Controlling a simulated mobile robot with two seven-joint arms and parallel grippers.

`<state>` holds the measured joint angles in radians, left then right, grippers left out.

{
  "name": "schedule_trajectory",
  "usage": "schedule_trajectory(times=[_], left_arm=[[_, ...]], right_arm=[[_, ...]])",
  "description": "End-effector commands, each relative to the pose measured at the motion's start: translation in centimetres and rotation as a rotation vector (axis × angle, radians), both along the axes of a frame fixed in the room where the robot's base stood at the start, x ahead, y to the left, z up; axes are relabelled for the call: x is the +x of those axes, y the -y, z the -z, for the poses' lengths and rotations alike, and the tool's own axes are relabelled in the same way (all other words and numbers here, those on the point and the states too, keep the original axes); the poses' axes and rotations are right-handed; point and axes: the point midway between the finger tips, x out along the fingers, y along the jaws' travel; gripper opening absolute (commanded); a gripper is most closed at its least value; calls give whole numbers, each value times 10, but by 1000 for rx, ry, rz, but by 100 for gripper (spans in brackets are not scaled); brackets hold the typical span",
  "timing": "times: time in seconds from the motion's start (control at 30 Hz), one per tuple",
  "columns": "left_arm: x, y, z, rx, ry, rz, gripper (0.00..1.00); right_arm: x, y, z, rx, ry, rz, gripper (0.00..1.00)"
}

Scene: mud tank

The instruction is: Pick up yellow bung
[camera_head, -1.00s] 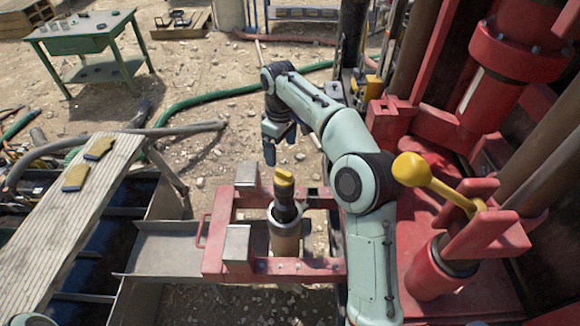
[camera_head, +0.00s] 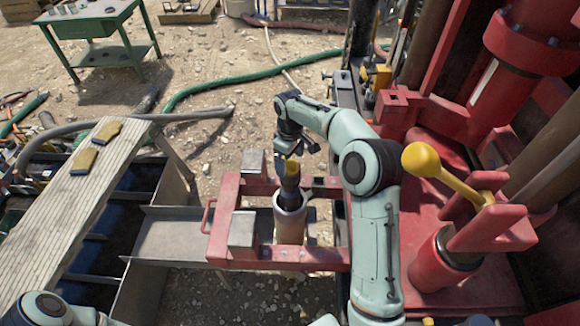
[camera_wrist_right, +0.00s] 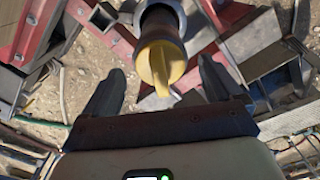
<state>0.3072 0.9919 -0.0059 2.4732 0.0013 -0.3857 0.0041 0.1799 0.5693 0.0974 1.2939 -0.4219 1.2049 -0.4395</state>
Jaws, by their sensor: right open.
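The yellow bung (camera_head: 291,167) sits on top of a dark pipe end (camera_head: 289,186) that stands upright in a metal sleeve in the red frame. In the right wrist view the bung (camera_wrist_right: 161,64) has a raised grip ridge and lies between and a little beyond my open fingers. My right gripper (camera_head: 287,157) is just above and behind the bung in the head view, and partly hides it. In the right wrist view the gripper (camera_wrist_right: 160,92) shows a gap on both sides of the bung. My left gripper is not in view; part of my left arm shows at the bottom left.
The red frame (camera_head: 222,218) surrounds the sleeve, with metal blocks on it. A yellow-knobbed lever (camera_head: 421,159) and red machinery stand at the right. A green table (camera_head: 95,28) stands far back.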

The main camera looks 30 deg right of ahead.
Motion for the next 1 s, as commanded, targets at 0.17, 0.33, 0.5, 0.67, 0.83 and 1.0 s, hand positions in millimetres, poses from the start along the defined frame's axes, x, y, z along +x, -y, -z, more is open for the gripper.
schedule_trajectory(times=[0.17, 0.33, 0.5, 0.67, 0.83, 1.0], left_arm=[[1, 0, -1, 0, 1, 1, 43], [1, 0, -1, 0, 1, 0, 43], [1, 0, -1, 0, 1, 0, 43], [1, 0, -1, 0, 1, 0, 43], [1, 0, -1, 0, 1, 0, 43], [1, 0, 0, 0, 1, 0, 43]], right_arm=[[0, 0, 10, 0, 1, 1, 92], [0, 0, 10, 0, 1, 0, 92], [0, 0, 10, 0, 1, 0, 37], [0, 0, 9, 0, 2, 0, 32], [0, 0, 9, 0, 2, 0, 32], [1, 0, 3, -1, 5, 0, 32]])
